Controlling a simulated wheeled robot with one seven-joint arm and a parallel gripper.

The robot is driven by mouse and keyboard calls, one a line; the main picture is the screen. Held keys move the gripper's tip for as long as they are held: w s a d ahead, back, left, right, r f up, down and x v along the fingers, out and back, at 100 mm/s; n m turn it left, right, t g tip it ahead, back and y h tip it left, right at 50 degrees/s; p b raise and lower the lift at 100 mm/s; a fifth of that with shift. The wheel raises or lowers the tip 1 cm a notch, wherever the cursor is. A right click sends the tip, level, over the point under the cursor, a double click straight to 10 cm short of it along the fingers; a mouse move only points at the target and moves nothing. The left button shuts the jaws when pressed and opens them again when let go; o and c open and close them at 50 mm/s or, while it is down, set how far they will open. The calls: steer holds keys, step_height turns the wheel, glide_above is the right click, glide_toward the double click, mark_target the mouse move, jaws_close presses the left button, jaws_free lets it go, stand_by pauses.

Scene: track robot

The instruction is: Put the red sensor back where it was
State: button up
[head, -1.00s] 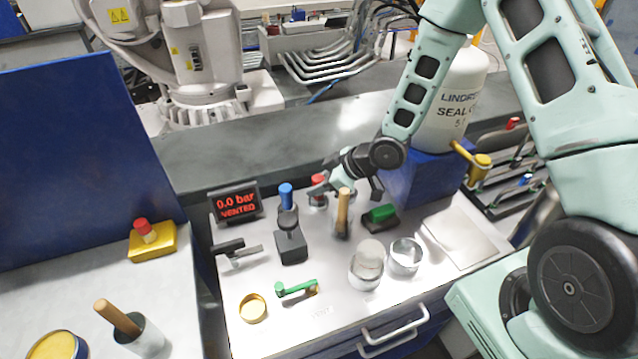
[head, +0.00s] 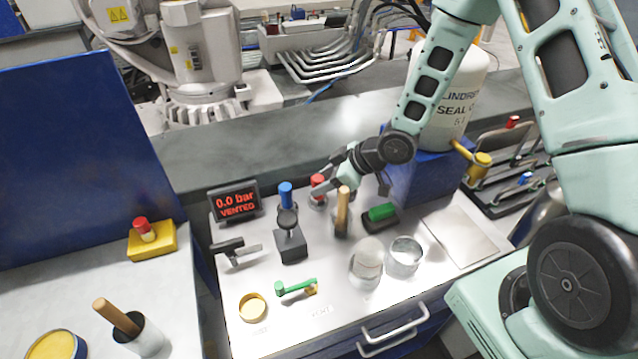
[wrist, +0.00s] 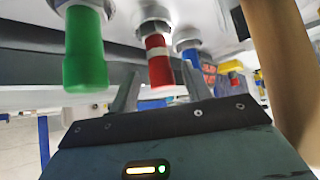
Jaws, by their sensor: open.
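The red sensor (head: 318,181) stands upright in a silver fitting at the back of the metal bench top, between the blue sensor (head: 286,194) and a wooden handle. My gripper (head: 354,189) is open just to its right, with one finger close to it. In the wrist view, the red sensor (wrist: 158,62) with a pale band shows between and beyond my open fingers (wrist: 160,92), with its base in a round metal fitting. I cannot tell whether a finger touches it. The green sensor (wrist: 84,50) and the blue one (wrist: 190,52) flank it there.
The wooden handle (head: 343,208) stands upright close below my gripper. A green-topped block (head: 381,213), glass jar (head: 366,262) and metal ring (head: 405,255) are nearby. A display (head: 235,204) reads 0.0 bar, vented. A blue box (head: 425,180) under a white bottle stands right.

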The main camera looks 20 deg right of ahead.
steer(key=v, duration=1)
steer(key=s+a+r+m+g+h, duration=0.1)
steer(key=s+a+r, duration=0.3)
steer(key=s, duration=0.4)
steer(key=s+a+r+g+h, duration=0.2)
steer(key=s+a+r+h, duration=0.1)
steer(key=s, duration=0.5)
steer(key=s+a+r+m+g+h, duration=0.1)
steer(key=s+a+r+g+h, duration=0.1)
steer(key=s+a+r, duration=0.3)
steer(key=s+a, duration=0.1)
steer(key=s, duration=0.2)
steer(key=shift+r+m+g, duration=0.15)
steer(key=shift+m+g, duration=0.15)
steer(key=shift+w, duration=0.1)
step_height(320, 180, down, 3)
steer(key=shift+r+b, duration=0.2)
steer(key=shift+b, duration=0.85)
